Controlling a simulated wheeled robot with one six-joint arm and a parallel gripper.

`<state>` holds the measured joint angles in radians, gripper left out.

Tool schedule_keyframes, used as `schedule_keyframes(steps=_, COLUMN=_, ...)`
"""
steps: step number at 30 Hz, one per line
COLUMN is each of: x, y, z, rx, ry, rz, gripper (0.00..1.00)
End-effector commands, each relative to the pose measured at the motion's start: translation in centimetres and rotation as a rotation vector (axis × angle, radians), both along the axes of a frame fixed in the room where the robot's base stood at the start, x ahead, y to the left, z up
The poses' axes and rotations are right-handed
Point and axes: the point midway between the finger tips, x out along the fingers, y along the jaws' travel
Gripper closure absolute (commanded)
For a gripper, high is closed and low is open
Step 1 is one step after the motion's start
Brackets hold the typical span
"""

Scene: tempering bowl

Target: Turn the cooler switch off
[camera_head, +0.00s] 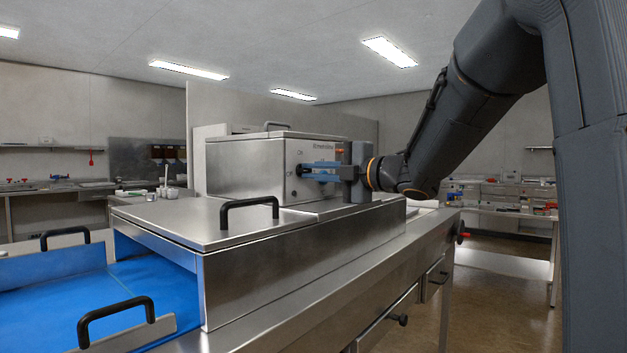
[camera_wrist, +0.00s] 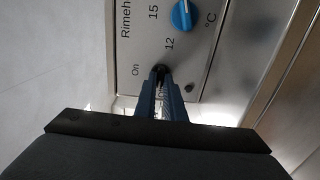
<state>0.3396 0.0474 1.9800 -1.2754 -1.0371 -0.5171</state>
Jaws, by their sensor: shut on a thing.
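The cooler (camera_head: 250,165) is a steel box on the long steel machine, with a light control panel on its right-hand face. In the wrist view the panel (camera_wrist: 136,35) carries part of a brand name, an "On" label, the numbers 12 and 15, and °C. The black cooler switch (camera_wrist: 160,69) sits beside the "On" label. My gripper (camera_head: 304,171) reaches the panel from the right. In the wrist view its blue fingers (camera_wrist: 161,80) are shut on the switch. The fingers hide most of the switch, and I cannot tell its position.
A blue temperature dial (camera_wrist: 182,15) and a small dark knob (camera_wrist: 189,88) are close to the fingers. A black handle (camera_head: 249,209) stands on the steel lid in front of the cooler. A blue conveyor belt (camera_head: 150,285) lies at the lower left.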

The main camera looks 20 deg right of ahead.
Motion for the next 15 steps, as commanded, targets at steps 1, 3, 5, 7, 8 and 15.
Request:
schedule_keyframes(steps=1, x=0.0, y=0.03, z=-0.12, rx=-0.009, ry=-0.006, rz=0.001, gripper=1.0)
schedule_keyframes(steps=3, x=0.0, y=0.02, z=-0.11, rx=-0.019, ry=-0.013, rz=0.001, gripper=1.0)
schedule_keyframes(steps=5, x=-0.02, y=0.03, z=-0.1, rx=-0.025, ry=-0.017, rz=0.001, gripper=1.0)
schedule_keyframes(steps=7, x=-0.02, y=0.03, z=-0.09, rx=-0.03, ry=-0.02, rz=0.001, gripper=1.0)
schedule_keyframes(steps=8, x=-0.02, y=0.03, z=-0.09, rx=-0.031, ry=-0.02, rz=0.001, gripper=1.0)
schedule_keyframes(steps=15, x=-0.02, y=0.03, z=-0.08, rx=-0.032, ry=-0.021, rz=0.001, gripper=1.0)
